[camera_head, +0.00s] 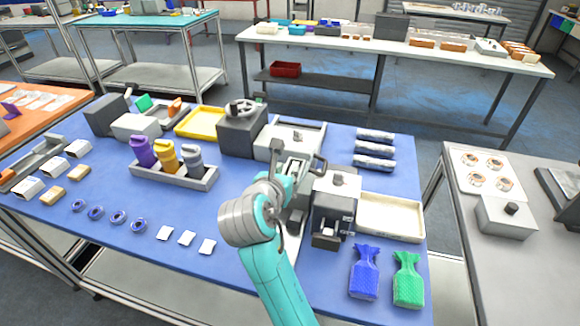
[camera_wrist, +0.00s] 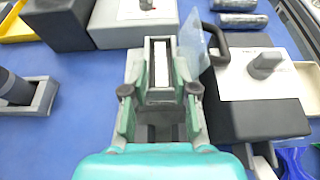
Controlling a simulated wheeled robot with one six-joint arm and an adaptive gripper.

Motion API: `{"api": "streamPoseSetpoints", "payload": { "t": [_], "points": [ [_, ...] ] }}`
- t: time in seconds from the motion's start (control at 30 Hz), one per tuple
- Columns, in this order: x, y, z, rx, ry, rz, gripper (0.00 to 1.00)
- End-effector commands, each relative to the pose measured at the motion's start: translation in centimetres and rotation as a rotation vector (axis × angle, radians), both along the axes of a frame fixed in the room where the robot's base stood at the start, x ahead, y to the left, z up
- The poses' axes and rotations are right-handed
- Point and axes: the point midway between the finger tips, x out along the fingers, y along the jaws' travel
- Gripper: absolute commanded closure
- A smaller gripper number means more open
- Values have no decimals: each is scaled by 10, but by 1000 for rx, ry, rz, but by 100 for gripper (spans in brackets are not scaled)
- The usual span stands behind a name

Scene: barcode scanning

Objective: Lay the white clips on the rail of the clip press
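Several small white pieces, which look like the white clips (camera_head: 186,237), lie in a short row on the blue table left of my arm. My gripper (camera_head: 295,168) is at the middle right of the table, pointing down between grey machines. In the wrist view its fingers (camera_wrist: 160,72) stand apart. A narrow pale strip with dark edges shows between them; I cannot tell whether it is the rail or something held. A grey and black machine with a white top and knob (camera_head: 337,183), possibly the clip press, stands right of my gripper; it also shows in the wrist view (camera_wrist: 265,92).
A grey holder (camera_head: 175,175) with purple, yellow and grey items stands left. Blue rings (camera_head: 118,216) lie near the front. A cream tray (camera_head: 390,216), blue (camera_head: 365,272) and green (camera_head: 408,280) net bags are at the right. Silver rolls (camera_head: 374,150) lie behind.

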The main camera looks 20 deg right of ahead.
Motion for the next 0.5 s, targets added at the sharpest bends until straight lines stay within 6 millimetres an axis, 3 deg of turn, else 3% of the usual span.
{"api": "streamPoseSetpoints", "payload": {
  "t": [0.23,0.5],
  "points": [
    [-35,24,17,0,0,3,72],
    [-50,33,24,0,1,0,72]
  ]
}}
